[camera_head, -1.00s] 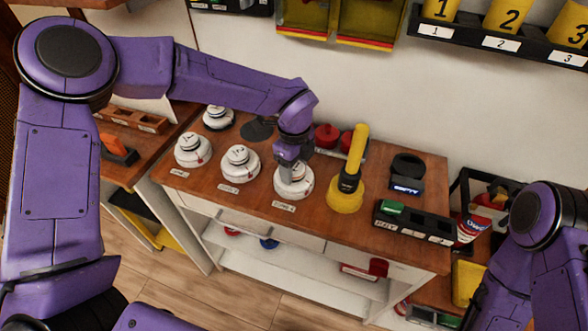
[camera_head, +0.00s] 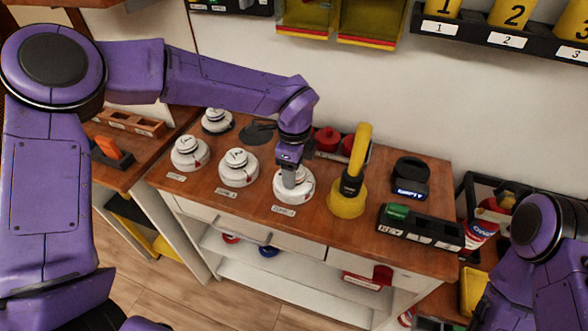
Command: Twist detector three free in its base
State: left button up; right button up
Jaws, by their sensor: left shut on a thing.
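Three white round detectors stand on bases in a row along the front of the wooden bench. The left one (camera_head: 190,152) and the middle one (camera_head: 238,167) are untouched. Detector three (camera_head: 303,186) is the right one, with a small label in front of it. My left gripper (camera_head: 289,181) reaches down from above and is shut on detector three, covering part of its top. Detector three sits low at its base; I cannot tell whether it is loose in it. My right arm (camera_head: 540,235) is at the right edge; its gripper is out of view.
A yellow tool with a round base (camera_head: 346,203) stands close right of detector three. Red round items (camera_head: 327,140) lie behind. A black device (camera_head: 410,175) and a black tray (camera_head: 420,227) are further right. Another white detector (camera_head: 217,121) stands at the back left.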

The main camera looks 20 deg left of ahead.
pick_arm(q)
jog(key=o, duration=1.2)
